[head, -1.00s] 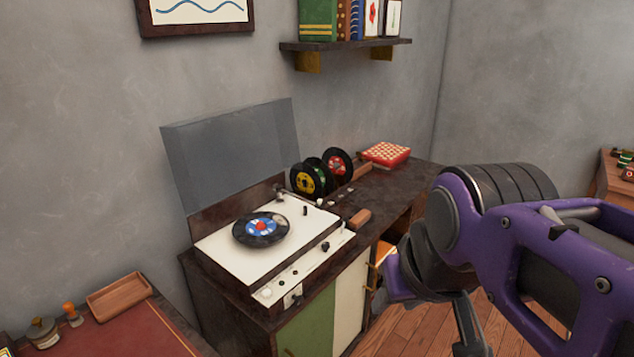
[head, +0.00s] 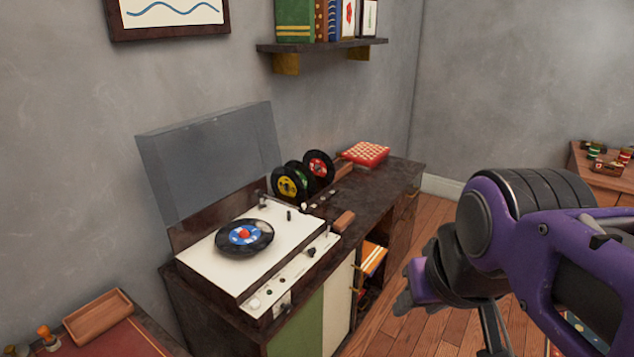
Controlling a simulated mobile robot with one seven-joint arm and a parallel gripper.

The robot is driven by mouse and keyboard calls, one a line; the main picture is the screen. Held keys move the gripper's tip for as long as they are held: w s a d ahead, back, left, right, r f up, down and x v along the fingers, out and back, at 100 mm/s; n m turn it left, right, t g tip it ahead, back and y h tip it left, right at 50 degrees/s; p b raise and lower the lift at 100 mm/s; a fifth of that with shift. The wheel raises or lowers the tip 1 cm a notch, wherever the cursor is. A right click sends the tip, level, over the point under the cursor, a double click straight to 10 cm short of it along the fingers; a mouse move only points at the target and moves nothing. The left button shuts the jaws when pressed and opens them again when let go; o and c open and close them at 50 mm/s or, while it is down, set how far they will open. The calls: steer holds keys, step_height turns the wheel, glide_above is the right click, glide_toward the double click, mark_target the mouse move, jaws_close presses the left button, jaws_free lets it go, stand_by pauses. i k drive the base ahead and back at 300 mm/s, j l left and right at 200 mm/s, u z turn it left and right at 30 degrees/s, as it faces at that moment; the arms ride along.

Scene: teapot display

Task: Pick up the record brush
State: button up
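A small brown wooden block (head: 344,221), which looks like the record brush, lies on the dark cabinet top just right of the white record player (head: 295,228). Its bristles cannot be made out. My gripper (head: 440,318) hangs at the lower right, in front of the cabinet and apart from the block. It is seen partly from behind and low in the picture, so its fingertips are not clear. I see nothing held in it.
A record (head: 244,237) lies on the player, whose clear lid (head: 210,160) stands open. Several upright records (head: 304,175) and a red patterned box (head: 365,153) stand behind. A shelf (head: 320,45) hangs above. A desk with a wooden tray (head: 98,316) is at lower left. Floor shows at right.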

mark_target(347, 217)
steer(key=i+l+u, duration=0.1)
steer(key=i+l, duration=0.2)
steer(key=i+l+u, duration=0.1)
steer(key=i+l, duration=0.2)
steer(key=i+l+u, duration=0.1)
steer(key=i+l, duration=0.2)
steer(key=l, duration=0.15)
steer(key=i+l+u, duration=0.15)
steer(key=l, duration=0.25)
steer(key=i+l+u, duration=0.1)
steer(key=i+l, duration=0.25)
steer(key=l, duration=0.1)
